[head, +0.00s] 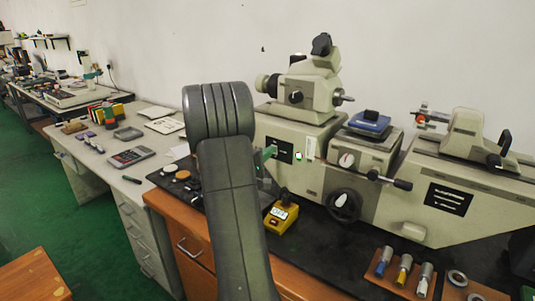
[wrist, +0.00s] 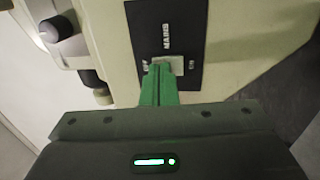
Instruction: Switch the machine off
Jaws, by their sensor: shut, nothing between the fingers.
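The machine (head: 310,140) is a long beige bench machine with a black plate on its front. In the wrist view the plate (wrist: 185,25) is marked MAINS and carries a pale switch (wrist: 172,60), with lettering on each side, apparently OFF at left and ON at right. My gripper (wrist: 160,66) has green fingers, shut and empty, with their tips at the switch's near edge, overlapping its left part. I cannot tell whether they touch it. In the head view my arm hides most of the gripper; a green finger (head: 269,152) shows beside the plate (head: 279,149).
A yellow device (head: 281,217) stands on the black bench top below the plate. A handwheel (head: 344,205) and a lever (head: 388,180) stick out to the right. A tray with several coloured-handled tools (head: 402,272) lies at front right.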

